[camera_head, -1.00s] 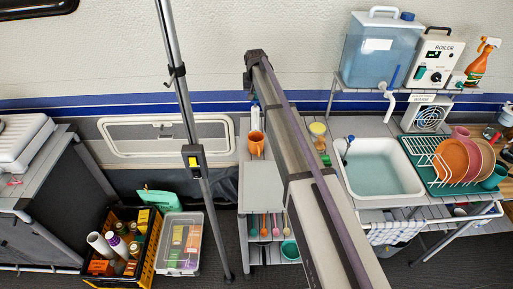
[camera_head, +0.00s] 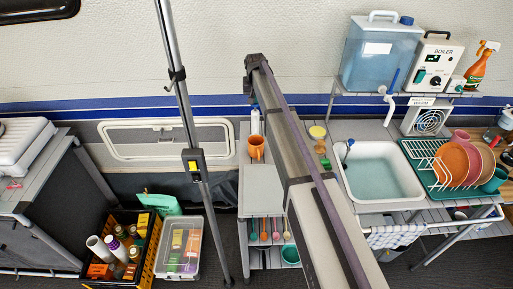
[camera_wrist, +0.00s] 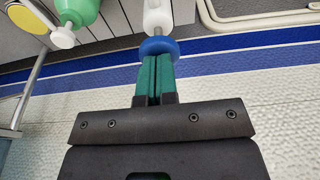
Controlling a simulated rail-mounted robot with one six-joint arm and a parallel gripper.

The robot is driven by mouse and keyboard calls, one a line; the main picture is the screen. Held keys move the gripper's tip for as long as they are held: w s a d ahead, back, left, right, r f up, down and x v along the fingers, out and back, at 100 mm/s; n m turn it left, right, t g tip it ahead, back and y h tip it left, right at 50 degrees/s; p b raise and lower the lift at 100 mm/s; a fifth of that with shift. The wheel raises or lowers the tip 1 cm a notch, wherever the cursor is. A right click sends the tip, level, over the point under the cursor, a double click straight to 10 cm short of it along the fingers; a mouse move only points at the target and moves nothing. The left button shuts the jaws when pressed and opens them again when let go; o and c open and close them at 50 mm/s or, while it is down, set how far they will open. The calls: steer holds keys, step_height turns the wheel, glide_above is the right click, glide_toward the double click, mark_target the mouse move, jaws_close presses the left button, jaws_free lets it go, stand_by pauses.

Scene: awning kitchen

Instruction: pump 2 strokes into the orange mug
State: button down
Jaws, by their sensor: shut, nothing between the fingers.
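The orange mug (camera_head: 256,147) stands on the narrow grey shelf unit left of my arm in the head view. A white bottle (camera_head: 255,122) stands just behind it. In the wrist view, a white bottle (camera_wrist: 157,15) has a grey stem and a round blue pump head (camera_wrist: 157,46). My gripper (camera_wrist: 157,66) is shut and empty, its green fingers side by side with their tips at the blue head. I cannot tell whether they touch or press it. A green bottle with a white pump head (camera_wrist: 66,37) is beside it. The mug is not visible in the wrist view; my gripper is hidden in the head view.
A water-filled sink (camera_head: 375,171) and a dish rack (camera_head: 449,160) are right of my arm. A yellow-topped jar (camera_head: 317,131) stands between arm and sink. A grey pole (camera_head: 186,120) rises left of the shelf. A crate of goods (camera_head: 152,258) sits on the floor.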

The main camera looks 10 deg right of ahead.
steer(key=shift+r+p, duration=1.4)
steer(key=shift+r, duration=0.35)
step_height(320, 180, up, 6)
steer(key=p, duration=0.6)
steer(key=s+f+b, duration=0.3)
steer(key=s+f, duration=0.1)
steer(key=s, duration=1)
steer(key=s+f+n+g+b, duration=0.1)
steer(key=s+f+b, duration=0.2)
steer(key=s, duration=1.2)
steer(key=s+f+g+b, duration=0.1)
steer(key=s+f+b, duration=0.3)
steer(key=s, duration=1.1)
steer(key=shift+f+n+b, duration=0.3)
steer(key=shift+n+b, duration=0.1)
steer(key=shift+b, duration=0.2)
